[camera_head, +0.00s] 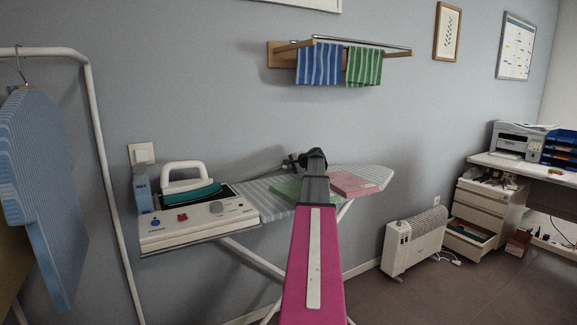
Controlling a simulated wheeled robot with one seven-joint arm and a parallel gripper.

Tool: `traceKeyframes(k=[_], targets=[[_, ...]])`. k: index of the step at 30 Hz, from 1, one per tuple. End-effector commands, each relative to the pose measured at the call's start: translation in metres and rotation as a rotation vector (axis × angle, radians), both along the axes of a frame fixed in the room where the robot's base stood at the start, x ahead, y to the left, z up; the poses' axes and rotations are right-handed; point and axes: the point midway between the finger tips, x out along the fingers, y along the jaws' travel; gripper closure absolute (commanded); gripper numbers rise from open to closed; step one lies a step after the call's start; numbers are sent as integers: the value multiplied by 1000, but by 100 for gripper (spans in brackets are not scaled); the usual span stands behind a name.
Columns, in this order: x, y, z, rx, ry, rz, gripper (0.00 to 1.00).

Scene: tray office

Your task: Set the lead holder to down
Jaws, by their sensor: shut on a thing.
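The ironing board (372,176) stands against the grey wall, with a striped cover. My arm reaches out over it from the bottom middle, and my gripper (292,161) is at the board's back edge, small and dark. It is shut on what appears to be the lead holder, which is mostly hidden behind my wrist and fingers. Whether the lead holder stands up or lies down cannot be told from here. The iron (187,180), white and teal, rests on the white steam station (196,223) at the board's left end.
A green folded cloth (283,190) and a pink one (352,184) lie on the board beside my arm. A wall rack (362,44) with towels hangs above. A clothes rail (97,165) stands at left; a white heater (414,241) and desk (535,170) stand at right.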

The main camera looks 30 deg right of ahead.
Motion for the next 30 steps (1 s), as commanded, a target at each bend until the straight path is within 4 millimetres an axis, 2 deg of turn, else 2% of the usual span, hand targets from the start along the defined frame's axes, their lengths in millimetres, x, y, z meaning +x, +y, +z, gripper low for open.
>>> traceKeyframes(k=[6, 7, 8, 15, 19, 30], targets=[[-1, 1, -6, -6, 14, 6, 100], [-1, 1, -6, -6, 14, 7, 68], [-1, 1, -6, -7, 14, 6, 63], [-1, 1, -5, -6, 11, 5, 63], [-8, -2, -1, -6, 11, 3, 63], [-64, -22, 26, -6, 9, 2, 63]])
